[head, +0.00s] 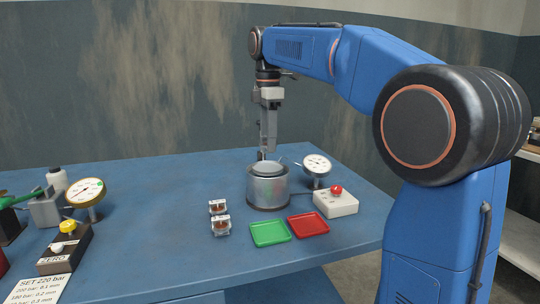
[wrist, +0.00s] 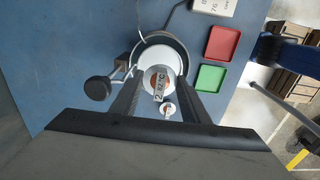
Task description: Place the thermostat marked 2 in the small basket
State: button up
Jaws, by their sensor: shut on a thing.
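My gripper (head: 264,156) points down just above the far side of a metal pot (head: 268,190). In the head view the thermostat is too small to make out. I cannot make out the small basket as a separate thing; the pot's inside is mostly hidden.
A dial gauge (head: 316,165) stands close to the pot. A white box with a red button (head: 336,203), a green tray (head: 270,233) and a red tray (head: 308,224) lie nearby.

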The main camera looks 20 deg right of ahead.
jog(key=shift+f, duration=2.3)
jog(key=shift+f, duration=0.15)
jog(key=o, duration=0.8)
notch_tip(320, 180, up, 12)
jog(key=shift+r, duration=0.2)
